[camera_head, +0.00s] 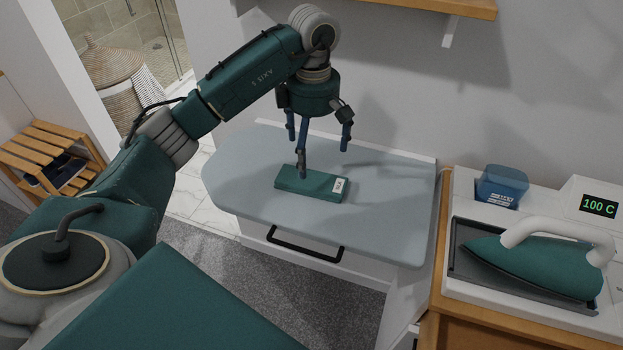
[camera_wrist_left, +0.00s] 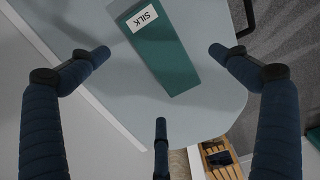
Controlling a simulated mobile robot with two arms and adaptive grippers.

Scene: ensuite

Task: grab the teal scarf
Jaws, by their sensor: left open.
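The teal scarf (camera_head: 318,184) is a flat folded block with a white tag, lying on the blue-grey board (camera_head: 390,215). In the left wrist view the scarf (camera_wrist_left: 165,58) shows its tag reading SILK and runs out of the top of the picture. My left gripper (camera_head: 318,150) is open and empty, with its fingers pointing down over the board. One fingertip overlaps the scarf's far edge in the head view; I cannot tell whether it touches. In the wrist view the scarf lies between the two side fingers of the gripper (camera_wrist_left: 158,75). My right gripper is not in view.
An iron (camera_head: 540,262) stands in its tray at the right, beside a blue container (camera_head: 502,186) and a display reading 100 C (camera_head: 598,206). A wall is behind the board and a shelf (camera_head: 430,8) hangs above. The board around the scarf is clear.

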